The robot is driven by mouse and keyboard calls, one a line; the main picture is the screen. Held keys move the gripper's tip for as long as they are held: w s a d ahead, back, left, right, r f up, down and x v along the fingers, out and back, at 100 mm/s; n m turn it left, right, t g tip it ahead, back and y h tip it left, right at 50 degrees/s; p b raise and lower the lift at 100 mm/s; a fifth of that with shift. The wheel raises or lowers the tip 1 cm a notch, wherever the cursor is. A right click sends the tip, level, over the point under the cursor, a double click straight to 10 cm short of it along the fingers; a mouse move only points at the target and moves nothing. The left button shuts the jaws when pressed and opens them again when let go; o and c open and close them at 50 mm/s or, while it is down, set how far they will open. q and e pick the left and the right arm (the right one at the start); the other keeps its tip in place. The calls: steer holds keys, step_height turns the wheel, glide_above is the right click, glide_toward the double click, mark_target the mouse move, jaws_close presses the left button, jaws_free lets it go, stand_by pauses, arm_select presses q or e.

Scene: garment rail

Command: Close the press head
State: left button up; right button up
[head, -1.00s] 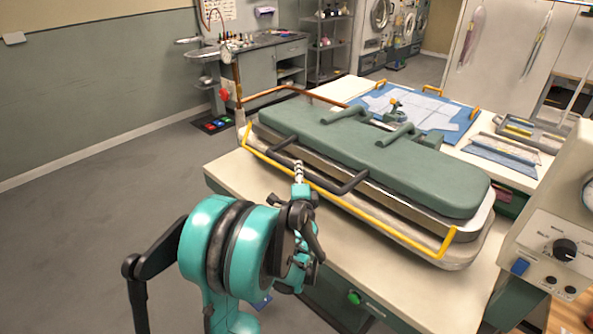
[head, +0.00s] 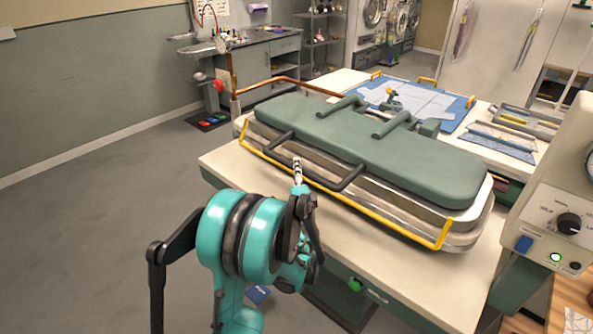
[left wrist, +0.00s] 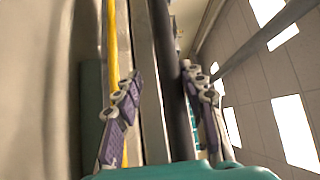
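The press head (head: 370,150) is a long green padded slab in the head view, lying flat along the metal-edged lower board (head: 466,240). No clear gap shows between them at the front. A dark bar handle (head: 318,183) runs along its front side. My left gripper (head: 297,168) is at this handle, its fingertips pointing up. In the left wrist view its fingers (left wrist: 163,112) are apart, with the dark handle bar (left wrist: 176,85) passing between them, nearer the right finger. Contact cannot be told. My right gripper is out of view.
A yellow rail (head: 385,221) runs along the board's front edge, close to my left gripper. A blue mat (head: 455,108) lies behind the press. Open floor is at left.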

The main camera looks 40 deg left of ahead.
arm_select(q)
steer(key=shift+r, duration=0.15)
steer(key=v, duration=1.2)
stand_by(0.7)
steer(key=s+d+f+n+g+h, duration=0.3)
steer(key=s+d+h, duration=0.3)
steer(key=d, duration=0.5)
steer(key=s+d+f+n+g+h, duration=0.3)
steer(key=s+d+n+g+h, duration=0.1)
steer(key=s+d, duration=0.5)
steer(key=shift+s+d+n+g+h, duration=0.3)
steer(key=shift+s+d+n+h, duration=0.1)
steer(key=shift+d+n+h, duration=0.65)
